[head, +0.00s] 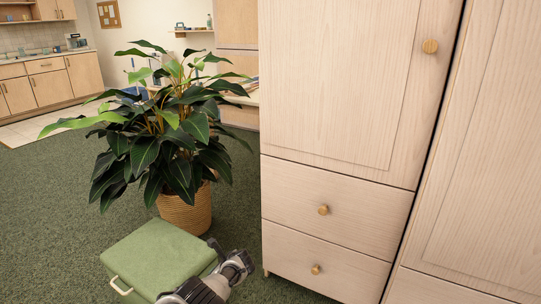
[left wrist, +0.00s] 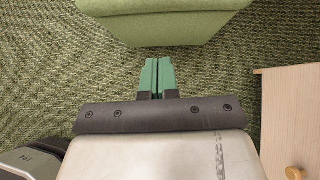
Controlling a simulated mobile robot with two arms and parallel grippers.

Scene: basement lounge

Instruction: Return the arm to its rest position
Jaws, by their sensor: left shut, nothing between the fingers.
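My left gripper (left wrist: 159,76) shows in the left wrist view with its two green fingers together and nothing between them. It is over the green carpet, with its tips pointing at a green padded stool and a small gap in the picture between them. In the head view, a grey and black part of my arm is at the bottom, beside the right side of the green stool (head: 160,257). The fingers cannot be made out there. My right gripper is not in view.
A pale wood cabinet (head: 335,85) with round brass knobs stands close on the right; a wooden edge with a knob (left wrist: 292,120) also shows in the left wrist view. A leafy plant in a woven pot (head: 186,210) stands behind the stool. Open carpet (head: 50,215) lies left.

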